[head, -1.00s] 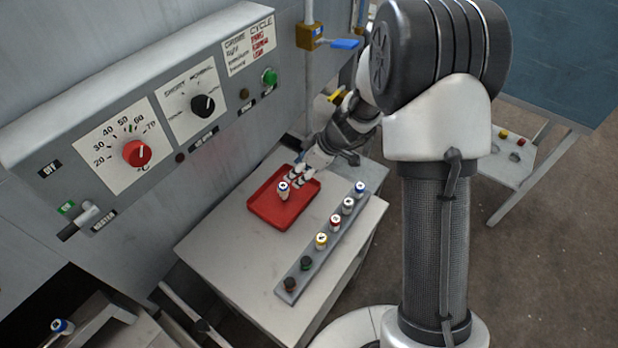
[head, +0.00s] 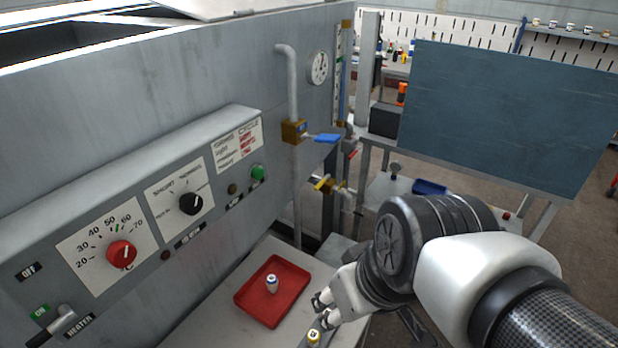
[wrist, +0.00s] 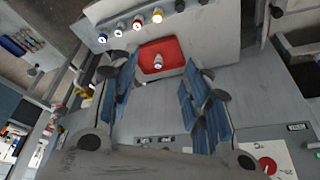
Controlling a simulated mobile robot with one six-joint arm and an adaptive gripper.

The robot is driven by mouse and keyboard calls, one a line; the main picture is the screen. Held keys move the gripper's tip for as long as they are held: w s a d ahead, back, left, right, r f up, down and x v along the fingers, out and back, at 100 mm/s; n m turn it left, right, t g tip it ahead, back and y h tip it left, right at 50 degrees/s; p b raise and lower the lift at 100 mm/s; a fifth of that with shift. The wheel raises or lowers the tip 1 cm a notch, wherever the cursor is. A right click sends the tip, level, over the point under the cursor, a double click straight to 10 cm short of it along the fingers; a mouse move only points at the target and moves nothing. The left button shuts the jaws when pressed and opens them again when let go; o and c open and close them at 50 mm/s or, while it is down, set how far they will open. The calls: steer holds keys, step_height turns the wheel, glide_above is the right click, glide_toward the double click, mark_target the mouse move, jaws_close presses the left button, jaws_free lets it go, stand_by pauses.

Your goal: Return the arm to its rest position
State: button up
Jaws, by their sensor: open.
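My gripper (head: 322,311) is to the right of the red tray (head: 290,277) in the head view, at the near right part of the table. Its fingers are spread and nothing is between them. In the wrist view its two blue-padded fingers (wrist: 160,92) stand wide apart, with the tray (wrist: 178,50) visible beyond them.
A valve with a blue handle (head: 321,138) juts out behind the table.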

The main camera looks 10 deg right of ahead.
steer(key=s+d+m, duration=0.1)
steer(key=s+d+m+h, duration=0.1)
steer(key=s, duration=0.1)
steer(key=shift+s+d+r, duration=0.1)
steer(key=shift+s+d, duration=0.05)
steer(key=shift+s, duration=0.15)
stand_by(1.1)
